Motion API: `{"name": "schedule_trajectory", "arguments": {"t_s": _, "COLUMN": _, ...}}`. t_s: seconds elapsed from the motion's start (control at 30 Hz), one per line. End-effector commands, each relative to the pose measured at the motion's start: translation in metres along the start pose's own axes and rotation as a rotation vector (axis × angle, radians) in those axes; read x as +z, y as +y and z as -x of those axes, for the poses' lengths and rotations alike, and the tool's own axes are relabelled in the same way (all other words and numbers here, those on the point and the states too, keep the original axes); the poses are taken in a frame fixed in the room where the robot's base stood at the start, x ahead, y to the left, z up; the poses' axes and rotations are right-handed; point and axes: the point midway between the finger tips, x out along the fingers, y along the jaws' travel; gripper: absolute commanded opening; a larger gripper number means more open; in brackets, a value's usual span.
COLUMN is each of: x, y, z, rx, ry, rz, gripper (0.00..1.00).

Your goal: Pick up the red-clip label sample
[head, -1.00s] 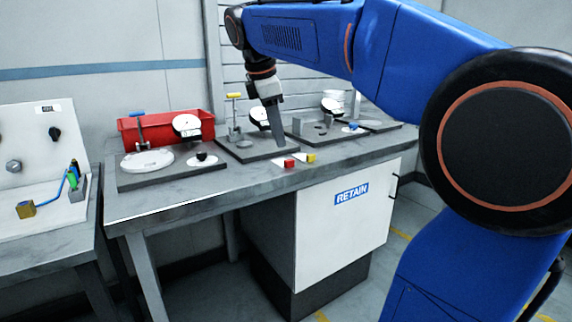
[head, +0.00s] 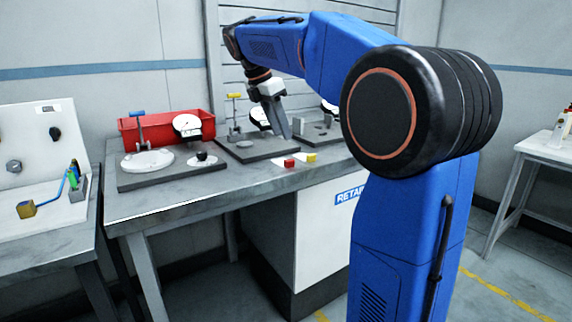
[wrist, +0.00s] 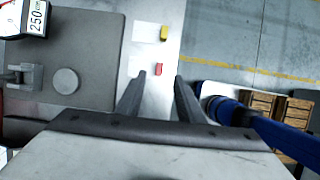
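The red clip (head: 289,162) sits near the front edge of the workbench (head: 190,196), with a pale label sheet beside it. In the wrist view the red clip (wrist: 158,69) appears between the fingertips, at the right end of its white label (wrist: 139,66). My gripper (head: 289,136) is above the bench, behind the red clip in the head view, fingers angled down. In the wrist view my gripper (wrist: 160,76) is open, with nothing held between its fingers. How high it is over the clip is hard to tell.
A yellow clip (head: 311,157) with its own label lies close by the red one; it also shows in the wrist view (wrist: 163,33). Dark fixture plates (head: 258,152) with gauges stand behind. A red bin (head: 165,128) is at the back left.

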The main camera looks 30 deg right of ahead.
Motion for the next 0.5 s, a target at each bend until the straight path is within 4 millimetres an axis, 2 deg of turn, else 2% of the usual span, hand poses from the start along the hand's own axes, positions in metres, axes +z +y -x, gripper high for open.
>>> {"name": "schedule_trajectory", "arguments": {"t_s": 0.03, "x": 0.000, "y": -0.001, "z": -0.010, "rx": -0.003, "ry": 0.000, "rz": -0.001, "gripper": 0.34}}
{"name": "schedule_trajectory", "arguments": {"t_s": 0.2, "x": 0.000, "y": -0.001, "z": -0.033, "rx": -0.001, "ry": 0.000, "rz": -0.001, "gripper": 0.34}}
{"name": "schedule_trajectory", "arguments": {"t_s": 0.5, "x": -0.001, "y": -0.001, "z": -0.053, "rx": -0.002, "ry": 0.000, "rz": 0.000, "gripper": 0.34}}
